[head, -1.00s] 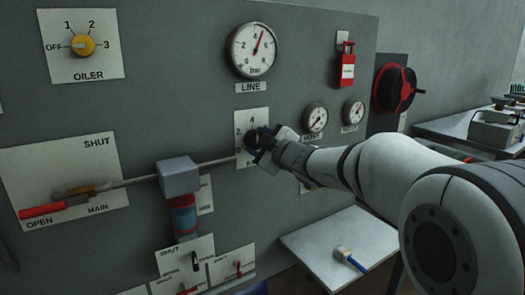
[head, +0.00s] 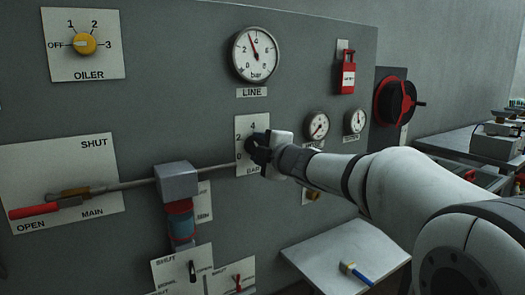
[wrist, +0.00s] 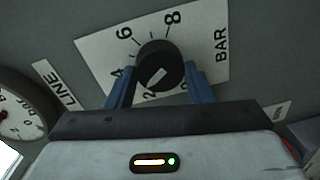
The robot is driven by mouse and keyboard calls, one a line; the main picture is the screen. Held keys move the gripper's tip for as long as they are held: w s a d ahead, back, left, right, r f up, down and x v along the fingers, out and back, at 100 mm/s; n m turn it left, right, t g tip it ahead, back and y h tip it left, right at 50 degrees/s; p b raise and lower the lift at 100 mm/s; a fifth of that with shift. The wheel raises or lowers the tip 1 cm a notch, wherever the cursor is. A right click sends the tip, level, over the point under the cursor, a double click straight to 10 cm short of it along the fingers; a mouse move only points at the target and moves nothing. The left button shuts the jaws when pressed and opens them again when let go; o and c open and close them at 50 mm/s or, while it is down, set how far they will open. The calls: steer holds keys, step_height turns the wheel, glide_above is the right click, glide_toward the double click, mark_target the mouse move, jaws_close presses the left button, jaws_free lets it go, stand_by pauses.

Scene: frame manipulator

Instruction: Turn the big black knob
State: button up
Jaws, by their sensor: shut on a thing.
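The big black knob (wrist: 160,60) sits on a white dial plate (wrist: 205,47) marked 2, 4, 6, 8 and BAR. My gripper (wrist: 160,90) has a blue finger on each side of the knob and is shut on it. The white mark on the knob slants toward its lower side, near the 2. In the head view my gripper (head: 258,148) reaches the dial plate (head: 250,128) from the right and hides most of the knob. The LINE gauge (head: 256,54) above has its needle up and left, between 2 and 4.
A long lever (head: 60,202) lies left along the MAIN plate, its rod running to a grey block (head: 177,180). An OILER knob (head: 84,43) is upper left. Two small gauges (head: 316,124) and a red reel (head: 394,96) are right. A brush (head: 355,273) lies on a table below.

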steer(key=shift+r, duration=0.3)
steer(key=o, duration=1)
steer(key=shift+w+f, duration=0.1)
steer(key=shift+f, duration=0.1)
steer(key=v, duration=0.7)
steer(key=shift+s+d, duration=0.25)
steer(key=shift+s, duration=0.1)
steer(key=shift+p, duration=0.3)
